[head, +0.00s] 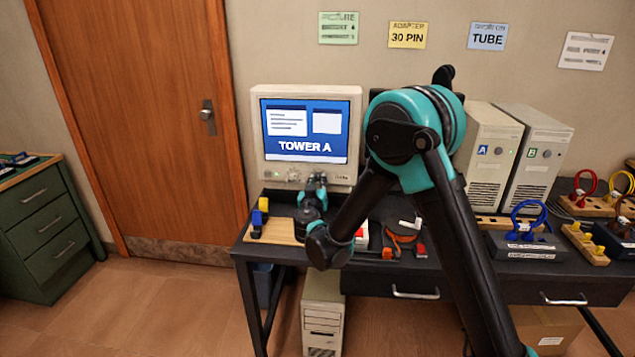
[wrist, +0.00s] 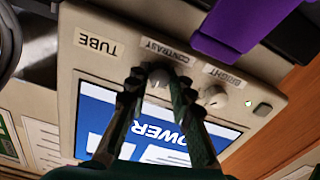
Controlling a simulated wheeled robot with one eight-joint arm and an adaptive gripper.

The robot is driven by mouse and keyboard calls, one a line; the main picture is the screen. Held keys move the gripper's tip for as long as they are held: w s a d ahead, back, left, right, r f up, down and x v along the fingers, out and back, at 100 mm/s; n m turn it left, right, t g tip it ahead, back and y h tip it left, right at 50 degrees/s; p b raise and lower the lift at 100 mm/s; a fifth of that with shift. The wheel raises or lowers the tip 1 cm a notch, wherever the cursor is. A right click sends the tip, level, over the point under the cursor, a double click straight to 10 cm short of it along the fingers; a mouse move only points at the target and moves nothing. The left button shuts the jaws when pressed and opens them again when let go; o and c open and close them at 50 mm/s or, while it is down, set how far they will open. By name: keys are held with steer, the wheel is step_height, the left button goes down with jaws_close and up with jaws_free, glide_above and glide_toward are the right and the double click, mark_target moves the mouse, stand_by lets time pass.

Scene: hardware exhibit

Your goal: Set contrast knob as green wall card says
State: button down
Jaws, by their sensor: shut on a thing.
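The beige monitor (head: 256,160) stands on the desk, its screen reading TOWER A. The green wall card (head: 338,28) hangs above it; its small print is too blurred to read. My gripper (head: 314,180) is at the monitor's lower front panel. In the wrist view, which is upside down, my gripper (wrist: 160,78) has its fingertips closed around the contrast knob (wrist: 158,72), under the CONTRAST label (wrist: 166,50). The fingers hide most of this knob, and its pointer cannot be read. The bright knob (wrist: 215,96) is beside it, apart from the fingers.
A TUBE label (wrist: 97,43) is on the same panel. Two beige towers (head: 487,150) (head: 540,150) stand right of the monitor. Cables and connectors lie on the dark desk (head: 460,262). A wooden door (head: 140,120) is at left.

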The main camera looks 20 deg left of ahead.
stand_by(0.4)
steer(key=c, duration=1.3)
jaws_free()
steer(key=shift+s, duration=0.1)
steer(key=v, duration=1.1)
steer(key=shift+s+d, duration=0.2)
steer(key=shift+s, duration=0.2)
